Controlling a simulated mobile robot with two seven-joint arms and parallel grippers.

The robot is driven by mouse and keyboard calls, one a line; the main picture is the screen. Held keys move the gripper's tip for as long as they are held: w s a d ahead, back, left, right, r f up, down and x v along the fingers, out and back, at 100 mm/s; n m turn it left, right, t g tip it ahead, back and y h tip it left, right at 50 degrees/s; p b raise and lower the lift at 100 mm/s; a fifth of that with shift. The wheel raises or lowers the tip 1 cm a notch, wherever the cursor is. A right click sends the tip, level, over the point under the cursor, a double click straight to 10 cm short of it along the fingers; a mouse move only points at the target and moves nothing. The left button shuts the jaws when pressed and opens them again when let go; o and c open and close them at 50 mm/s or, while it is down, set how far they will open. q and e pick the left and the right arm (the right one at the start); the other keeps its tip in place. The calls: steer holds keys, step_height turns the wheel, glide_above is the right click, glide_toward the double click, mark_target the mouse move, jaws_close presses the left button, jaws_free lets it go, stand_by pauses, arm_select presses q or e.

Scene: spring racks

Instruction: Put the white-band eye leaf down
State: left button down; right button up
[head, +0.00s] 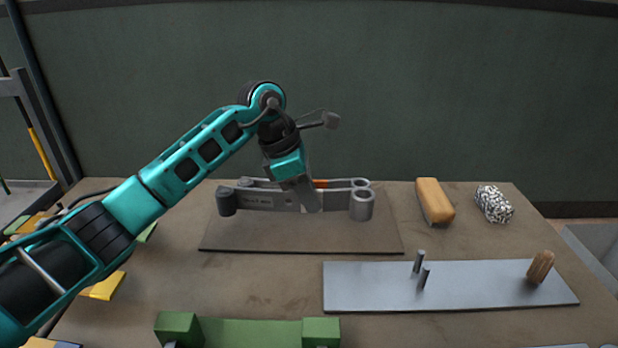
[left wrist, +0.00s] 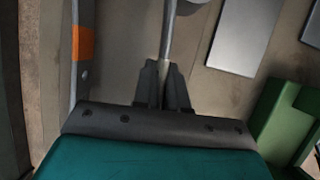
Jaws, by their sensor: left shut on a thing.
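My left gripper (head: 308,200) reaches down from above and is shut on a grey eye leaf (head: 262,201). The leaf lies level from left to right, with a round eye at each end. In the left wrist view the leaf (left wrist: 172,35) runs between the closed fingertips (left wrist: 165,75). I see no white band; the fingers cover its middle. The leaf is at or just above the brown mat (head: 300,238); I cannot tell if it touches. My right gripper is not in view.
Another leaf with an orange band (head: 320,183) lies close behind, parallel. A steel plate with pins (head: 460,285) is front right. A tan block (head: 434,202) and a speckled block (head: 493,204) stand back right. A green fixture (head: 250,333) is at the front edge.

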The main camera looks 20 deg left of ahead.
arm_select(q)
steer(key=shift+w+f, duration=0.1)
steer(key=shift+f, duration=1.95)
steer(key=c, duration=1.6)
jaws_free()
steer(key=shift+f, duration=0.3)
steer(key=o, duration=0.4)
steer(key=shift+o, duration=0.2)
steer(key=shift+r, duration=0.15)
steer(key=v, duration=1.2)
steer(key=shift+d+r, duration=0.1)
steer(key=shift+s, duration=0.25)
